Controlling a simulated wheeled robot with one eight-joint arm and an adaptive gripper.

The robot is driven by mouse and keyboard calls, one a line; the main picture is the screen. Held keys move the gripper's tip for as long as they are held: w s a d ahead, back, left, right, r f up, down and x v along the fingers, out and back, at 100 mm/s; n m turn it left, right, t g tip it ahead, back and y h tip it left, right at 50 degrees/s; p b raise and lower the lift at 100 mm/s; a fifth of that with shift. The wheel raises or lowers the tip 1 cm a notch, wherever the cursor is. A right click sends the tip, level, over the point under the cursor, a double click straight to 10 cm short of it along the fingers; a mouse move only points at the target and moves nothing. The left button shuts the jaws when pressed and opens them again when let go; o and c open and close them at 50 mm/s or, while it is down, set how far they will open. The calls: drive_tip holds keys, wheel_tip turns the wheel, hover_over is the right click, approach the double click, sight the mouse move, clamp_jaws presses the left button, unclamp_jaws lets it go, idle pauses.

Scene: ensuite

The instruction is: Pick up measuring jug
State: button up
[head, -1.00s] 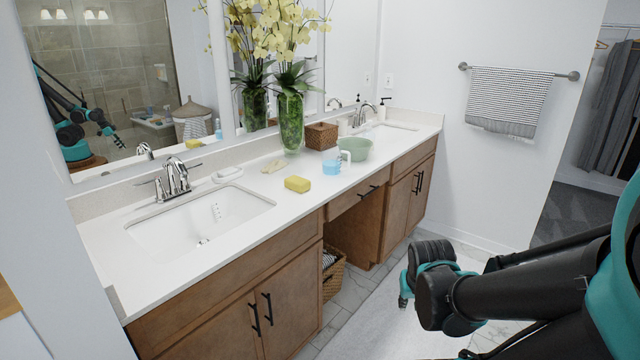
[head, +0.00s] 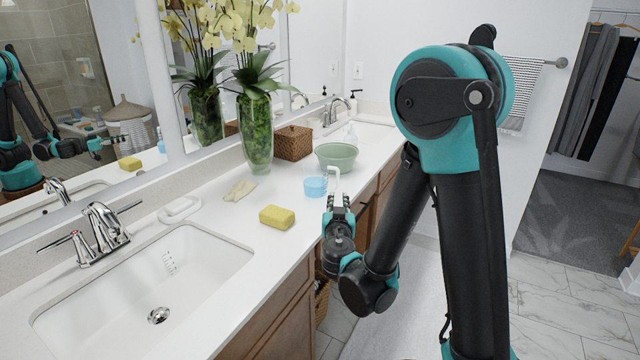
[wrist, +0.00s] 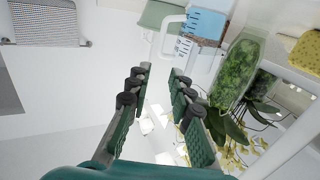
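The measuring jug (head: 314,187) stands on the white counter, clear-walled with light blue contents and a white handle toward my gripper. In the wrist view the jug (wrist: 205,24) is at the top, tilted by the camera's angle, with its scale marks and handle showing. My gripper (head: 340,203) is at the counter's front edge, close to the handle. In the wrist view my gripper (wrist: 160,73) is open and empty. The handle lies just beyond the fingertips, not between them.
A green bowl (head: 337,155) stands right behind the jug. A yellow sponge (head: 277,217) lies to its left. A tall glass vase of flowers (head: 255,135) and a woven box (head: 293,143) stand behind. The sink (head: 150,285) is at the front left.

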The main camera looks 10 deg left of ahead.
sight(338, 175)
drive_tip(key=w, duration=0.5)
drive_tip(key=w+a, duration=0.1)
drive_tip(key=w, duration=0.5)
drive_tip(key=w+a, duration=0.1)
drive_tip(key=w, duration=0.5)
clamp_jaws()
